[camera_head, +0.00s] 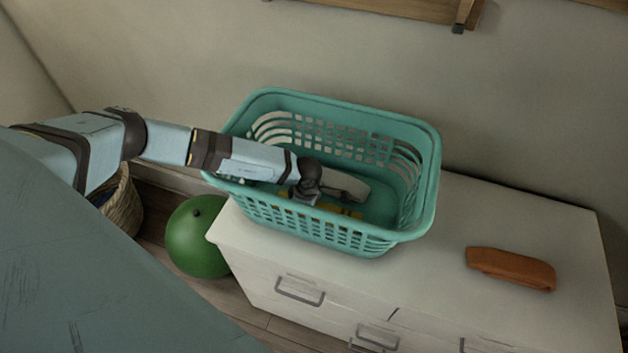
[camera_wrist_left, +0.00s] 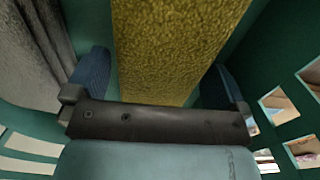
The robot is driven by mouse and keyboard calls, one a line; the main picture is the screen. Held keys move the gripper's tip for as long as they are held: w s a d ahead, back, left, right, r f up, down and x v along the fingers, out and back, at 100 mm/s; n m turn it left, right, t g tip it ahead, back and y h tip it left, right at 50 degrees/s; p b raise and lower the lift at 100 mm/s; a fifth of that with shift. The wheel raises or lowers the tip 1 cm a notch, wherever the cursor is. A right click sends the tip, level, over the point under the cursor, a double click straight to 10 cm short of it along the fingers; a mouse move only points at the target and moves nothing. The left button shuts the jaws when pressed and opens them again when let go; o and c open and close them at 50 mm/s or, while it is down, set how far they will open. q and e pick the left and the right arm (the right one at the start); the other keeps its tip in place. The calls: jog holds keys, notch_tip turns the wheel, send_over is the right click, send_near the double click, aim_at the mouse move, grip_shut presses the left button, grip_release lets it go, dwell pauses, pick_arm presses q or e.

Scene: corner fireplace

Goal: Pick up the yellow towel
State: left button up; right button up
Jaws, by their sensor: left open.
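The yellow towel (camera_wrist_left: 172,45) lies inside the teal basket (camera_head: 425,190). In the head view only slivers of the towel (camera_head: 338,209) show beneath my left gripper. My left gripper (camera_head: 325,195) reaches down into the basket from the left. In the left wrist view my left gripper (camera_wrist_left: 155,80) is open, with one blue finger on each side of the towel. I cannot tell whether the fingers touch it. My right gripper is in neither view.
A grey cloth (camera_wrist_left: 30,50) is beside the towel in the basket. The basket stands on a white dresser (camera_head: 470,215), with an orange-brown folded cloth (camera_head: 511,268) at right. A green ball (camera_head: 198,240) and a wicker basket (camera_head: 122,208) are on the floor at left.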

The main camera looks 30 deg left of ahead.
pick_arm(q)
jog(key=shift+f, duration=0.4)
jog(key=c, duration=0.9)
jog(key=shift+r, duration=0.15)
